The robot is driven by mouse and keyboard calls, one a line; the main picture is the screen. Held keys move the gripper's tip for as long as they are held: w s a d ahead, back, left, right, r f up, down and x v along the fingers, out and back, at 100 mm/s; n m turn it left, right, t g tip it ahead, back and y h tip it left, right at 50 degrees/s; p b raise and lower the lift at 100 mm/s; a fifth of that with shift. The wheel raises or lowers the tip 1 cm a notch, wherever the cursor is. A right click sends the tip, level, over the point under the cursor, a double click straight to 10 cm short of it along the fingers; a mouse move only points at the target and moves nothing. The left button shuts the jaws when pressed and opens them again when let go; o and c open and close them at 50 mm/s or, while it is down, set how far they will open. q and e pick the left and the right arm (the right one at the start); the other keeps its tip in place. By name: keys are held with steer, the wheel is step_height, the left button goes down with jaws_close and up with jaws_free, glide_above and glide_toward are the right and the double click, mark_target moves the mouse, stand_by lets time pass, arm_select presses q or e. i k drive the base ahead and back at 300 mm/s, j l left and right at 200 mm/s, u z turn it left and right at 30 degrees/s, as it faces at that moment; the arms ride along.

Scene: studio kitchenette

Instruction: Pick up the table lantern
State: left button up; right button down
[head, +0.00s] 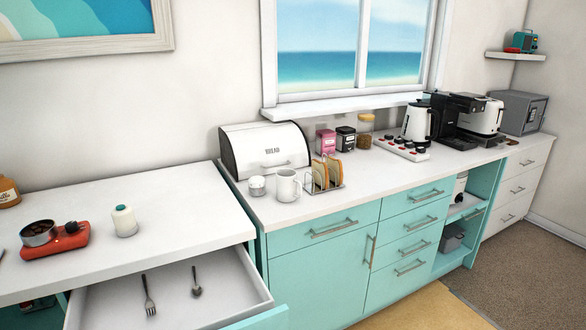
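I cannot make out a table lantern for certain in the head view. A small teal object with a red and dark item beside it (524,42) sits on the wall shelf at the upper right, too small to identify. A white object (460,187) stands in the open cabinet compartment, partly hidden by the cabinet and also not clear. Neither of my grippers shows.
The drawer (190,310) at the lower left is open, with a fork (149,296) and spoon (196,282). The counter holds a bread box (264,150), mug (288,186), toast rack (326,174), kettle (417,123) and coffee machine (455,115). Floor at the right is clear.

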mark_target(126, 225)
steer(key=u, duration=1.1)
steer(key=l, duration=0.9)
